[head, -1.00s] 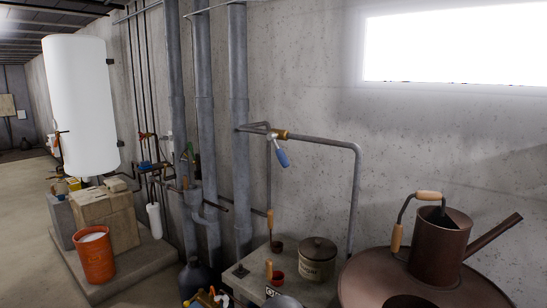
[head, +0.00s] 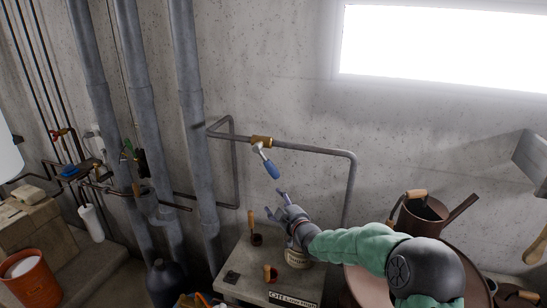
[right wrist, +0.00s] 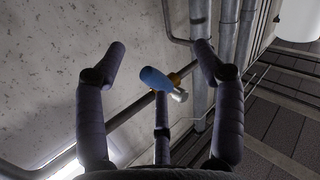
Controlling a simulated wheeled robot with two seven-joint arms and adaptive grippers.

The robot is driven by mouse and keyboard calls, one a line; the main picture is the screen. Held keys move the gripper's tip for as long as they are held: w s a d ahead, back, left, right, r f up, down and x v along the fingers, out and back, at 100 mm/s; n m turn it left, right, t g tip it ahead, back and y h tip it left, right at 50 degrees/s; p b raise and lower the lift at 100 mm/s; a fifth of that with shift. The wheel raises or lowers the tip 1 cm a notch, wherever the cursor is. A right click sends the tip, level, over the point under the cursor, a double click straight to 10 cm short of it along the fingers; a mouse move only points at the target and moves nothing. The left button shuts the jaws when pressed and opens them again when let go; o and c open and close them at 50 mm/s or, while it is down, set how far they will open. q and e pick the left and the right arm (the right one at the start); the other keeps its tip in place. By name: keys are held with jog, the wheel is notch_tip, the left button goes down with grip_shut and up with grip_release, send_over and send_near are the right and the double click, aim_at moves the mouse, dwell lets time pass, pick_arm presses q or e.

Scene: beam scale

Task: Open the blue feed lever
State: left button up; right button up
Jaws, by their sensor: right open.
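The blue feed lever (head: 271,168) hangs down at a slant from the brass valve (head: 261,142) on the grey wall pipe. In the right wrist view the blue handle (right wrist: 156,78) shows ahead, between the spread fingers, with no finger touching it. My right gripper (head: 284,200) is open and empty, just below the lever's lower end in the head view. It also shows in the right wrist view (right wrist: 160,70), with its fingers apart. My left gripper is not in view.
Below the gripper is a table (head: 243,262) with small wooden-handled cups (head: 256,239) and a pot partly hidden by my arm. A brown copper vessel with a watering can (head: 423,213) stands at right. Thick grey pipes (head: 190,100) rise at left.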

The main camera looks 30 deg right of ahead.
jog(key=t+p, duration=0.1)
send_near(276, 170)
jog(key=w, duration=0.1)
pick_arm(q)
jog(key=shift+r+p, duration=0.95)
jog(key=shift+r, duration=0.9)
pick_arm(e)
jog(key=shift+n+h, duration=0.4)
jog(key=shift+w+d+f, duration=0.1)
jog(key=shift+w+d, duration=0.05)
jog(key=shift+w, duration=1.65)
jog(key=shift+w+d, duration=0.2)
jog(key=shift+w, duration=1.6)
jog(key=shift+w+d+f, duration=0.1)
jog(key=shift+w+d, duration=0.05)
jog(key=shift+w, duration=1.6)
grip_shut()
